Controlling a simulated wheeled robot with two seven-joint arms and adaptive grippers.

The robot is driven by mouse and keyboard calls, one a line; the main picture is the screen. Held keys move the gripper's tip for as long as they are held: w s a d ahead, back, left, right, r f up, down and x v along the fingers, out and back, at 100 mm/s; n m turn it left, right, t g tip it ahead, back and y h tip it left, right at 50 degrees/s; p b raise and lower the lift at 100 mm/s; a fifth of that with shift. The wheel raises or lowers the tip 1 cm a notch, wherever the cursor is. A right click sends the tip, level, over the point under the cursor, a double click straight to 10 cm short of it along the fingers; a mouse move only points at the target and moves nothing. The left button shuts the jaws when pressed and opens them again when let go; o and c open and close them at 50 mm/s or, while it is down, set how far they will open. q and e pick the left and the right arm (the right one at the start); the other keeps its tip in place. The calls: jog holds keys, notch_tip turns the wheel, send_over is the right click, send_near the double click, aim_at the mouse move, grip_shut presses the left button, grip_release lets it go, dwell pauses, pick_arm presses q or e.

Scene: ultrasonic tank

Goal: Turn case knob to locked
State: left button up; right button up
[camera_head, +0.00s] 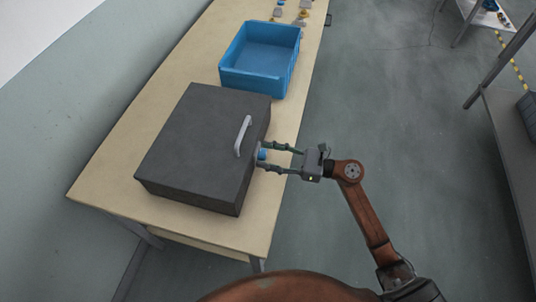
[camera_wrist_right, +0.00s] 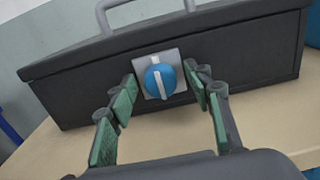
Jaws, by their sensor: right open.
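The dark grey case (camera_head: 195,140) sits shut on the wooden table, with a light grey handle (camera_head: 242,136) on its lid near the right edge. The blue case knob (camera_wrist_right: 160,80) is on a light grey plate on the case's front face, and its white pointer bar stands roughly upright in the wrist view. In the head view the knob (camera_head: 262,154) shows only as a small blue spot. My right gripper (camera_head: 262,158) is open, its green-padded fingers on either side of the knob; in the wrist view they look apart from it. My left gripper is not in view.
A blue open bin (camera_head: 228,78) stands behind the case on the wooden table (camera_head: 110,190). Several small items lie at the table's far end. The floor (camera_head: 400,130) to the right is clear, with a grey table (camera_head: 505,130) at the right edge.

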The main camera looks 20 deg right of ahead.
jog(key=shift+c, duration=0.2)
jog(key=c, duration=1.1)
